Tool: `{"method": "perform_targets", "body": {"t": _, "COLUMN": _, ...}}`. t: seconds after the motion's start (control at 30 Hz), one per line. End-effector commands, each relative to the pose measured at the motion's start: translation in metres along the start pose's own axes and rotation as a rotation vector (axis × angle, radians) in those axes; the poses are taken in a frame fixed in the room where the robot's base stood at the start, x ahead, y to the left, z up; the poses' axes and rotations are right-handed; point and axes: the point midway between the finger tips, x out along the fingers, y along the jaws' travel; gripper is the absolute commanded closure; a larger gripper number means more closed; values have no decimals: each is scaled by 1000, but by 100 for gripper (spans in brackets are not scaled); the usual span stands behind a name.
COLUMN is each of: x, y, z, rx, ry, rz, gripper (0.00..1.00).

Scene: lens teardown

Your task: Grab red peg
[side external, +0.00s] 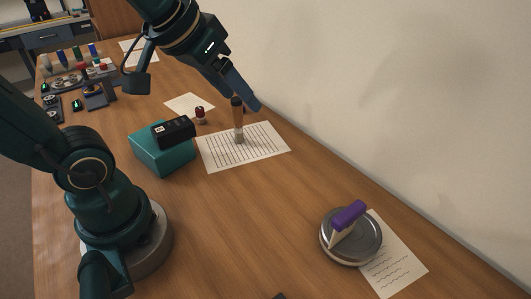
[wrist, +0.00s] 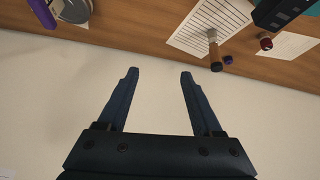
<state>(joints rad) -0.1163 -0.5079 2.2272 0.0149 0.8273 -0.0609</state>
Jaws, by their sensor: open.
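A small dark red-topped peg (side external: 200,113) stands upright on the table, between the teal box and a blank paper. It also shows in the wrist view (wrist: 266,43) near the right edge, well right of my fingers. My gripper (side external: 247,95) is open and empty, by the wall and behind the brown cylinder in the side view. In the wrist view its two fingers (wrist: 159,74) are spread apart with only bare wall between them. The peg is not between the fingers.
A tall brown cylinder with a dark top (side external: 238,118) stands on a lined sheet (side external: 270,150). A teal box (side external: 165,158) carries a black device (side external: 174,131). A round metal dish with a purple-topped piece (side external: 349,245) sits right. Several small parts lie far left.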

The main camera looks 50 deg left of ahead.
Motion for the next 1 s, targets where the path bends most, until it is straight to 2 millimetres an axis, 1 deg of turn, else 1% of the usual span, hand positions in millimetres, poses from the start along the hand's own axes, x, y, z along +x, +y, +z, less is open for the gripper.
{"method": "perform_targets", "body": {"t": 0.03, "x": 9, "y": -12, "z": -16, "rx": -48, "ry": -10, "rz": -30, "gripper": 33}}
{"method": "perform_targets", "body": {"t": 0.1, "x": 21, "y": -29, "z": -35, "rx": -109, "ry": -17, "rz": -68, "gripper": 33}}
{"method": "perform_targets", "body": {"t": 0.17, "x": 33, "y": -46, "z": -48, "rx": -163, "ry": -27, "rz": -101, "gripper": 33}}
{"method": "perform_targets", "body": {"t": 0.2, "x": 42, "y": -59, "z": -56, "rx": -200, "ry": -35, "rz": -123, "gripper": 33}}
{"method": "perform_targets", "body": {"t": 0.27, "x": 56, "y": -80, "z": -65, "rx": -256, "ry": -50, "rz": -155, "gripper": 33}}
{"method": "perform_targets", "body": {"t": 0.3, "x": 65, "y": -95, "z": -69, "rx": -293, "ry": -62, "rz": -177, "gripper": 33}}
{"method": "perform_targets", "body": {"t": 0.37, "x": 80, "y": -119, "z": -73, "rx": -350, "ry": -79, "rz": -208, "gripper": 33}}
{"method": "perform_targets", "body": {"t": 0.4, "x": 90, "y": -136, "z": -74, "rx": -387, "ry": -92, "rz": -229, "gripper": 33}}
{"method": "perform_targets", "body": {"t": 0.47, "x": 105, "y": -162, "z": -71, "rx": -445, "ry": -116, "rz": -259, "gripper": 33}}
{"method": "perform_targets", "body": {"t": 0.5, "x": 115, "y": -179, "z": -67, "rx": -483, "ry": -133, "rz": -277, "gripper": 33}}
{"method": "perform_targets", "body": {"t": 0.57, "x": 128, "y": -204, "z": -57, "rx": -539, "ry": -161, "rz": -302, "gripper": 33}}
{"method": "perform_targets", "body": {"t": 0.6, "x": 137, "y": -219, "z": -50, "rx": -574, "ry": -179, "rz": -316, "gripper": 33}}
{"method": "perform_targets", "body": {"t": 0.7, "x": 153, "y": -248, "z": -27, "rx": -647, "ry": -227, "rz": -342, "gripper": 33}}
{"method": "perform_targets", "body": {"t": 0.8, "x": 162, "y": -264, "z": -6, "rx": -701, "ry": -271, "rz": -354, "gripper": 33}}
{"method": "perform_targets", "body": {"t": 0.9, "x": 167, "y": -272, "z": 8, "rx": -734, "ry": -300, "rz": -359, "gripper": 33}}
{"method": "perform_targets", "body": {"t": 1.0, "x": 171, "y": -275, "z": 12, "rx": -741, "ry": -301, "rz": -362, "gripper": 33}}
